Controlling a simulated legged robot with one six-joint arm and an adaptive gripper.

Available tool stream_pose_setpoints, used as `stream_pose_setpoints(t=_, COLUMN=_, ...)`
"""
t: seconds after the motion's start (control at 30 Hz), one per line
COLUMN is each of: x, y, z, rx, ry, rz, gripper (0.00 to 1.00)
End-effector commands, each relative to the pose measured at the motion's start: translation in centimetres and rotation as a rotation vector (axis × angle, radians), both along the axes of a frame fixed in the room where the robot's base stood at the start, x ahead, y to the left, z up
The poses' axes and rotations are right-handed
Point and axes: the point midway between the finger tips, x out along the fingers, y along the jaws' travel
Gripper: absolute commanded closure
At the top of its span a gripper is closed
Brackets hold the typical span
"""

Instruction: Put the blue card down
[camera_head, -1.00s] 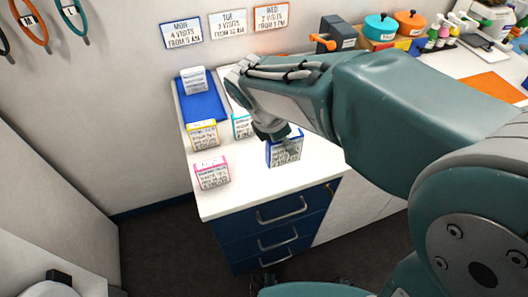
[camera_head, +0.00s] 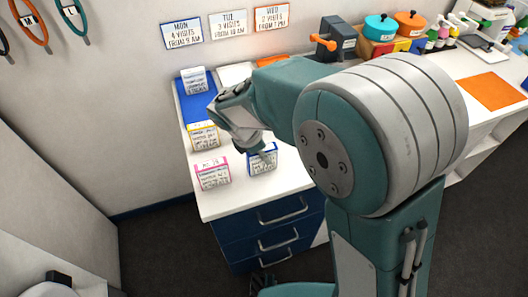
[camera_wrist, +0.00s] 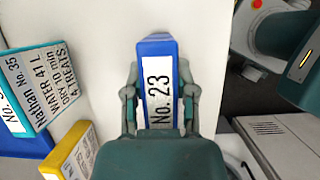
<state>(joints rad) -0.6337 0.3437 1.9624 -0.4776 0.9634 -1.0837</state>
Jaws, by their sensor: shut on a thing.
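The blue card (camera_head: 262,162) stands roughly upright over the white counter, right of the pink card; I cannot tell whether its base touches the surface. My gripper (camera_head: 261,149) is shut on its top edge from above. In the wrist view the blue card (camera_wrist: 157,85), labelled No. 23, sits between the two fingers of my gripper (camera_wrist: 160,105). The counter around it looks bare on the right side.
The pink card (camera_head: 212,174) stands close to its left. The yellow card (camera_head: 204,139) stands behind that. A white-labelled card (camera_head: 194,80) stands on the blue mat (camera_head: 198,108). A teal card (camera_wrist: 35,88) shows in the wrist view. The counter's front edge (camera_head: 265,206) is near.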

Motion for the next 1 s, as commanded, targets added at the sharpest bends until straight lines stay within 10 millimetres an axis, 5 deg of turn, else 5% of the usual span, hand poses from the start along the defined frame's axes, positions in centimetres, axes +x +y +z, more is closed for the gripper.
stream_pose_setpoints(t=0.1, x=0.0, y=-0.1, z=-0.2, rx=0.0, ry=0.001, rz=0.0, gripper=1.0)
stream_pose_setpoints(t=0.13, x=0.0, y=-0.1, z=-0.1, rx=0.0, ry=0.001, rz=0.0, gripper=0.51)
stream_pose_setpoints(t=0.2, x=0.0, y=-0.1, z=-0.1, rx=0.0, ry=0.001, rz=0.0, gripper=0.3)
stream_pose_setpoints(t=0.67, x=0.0, y=0.2, z=0.6, rx=0.002, ry=-0.002, rz=0.0, gripper=0.3)
stream_pose_setpoints(t=1.0, x=-1.1, y=2.5, z=6.6, rx=0.004, ry=-0.004, rz=0.0, gripper=0.3)
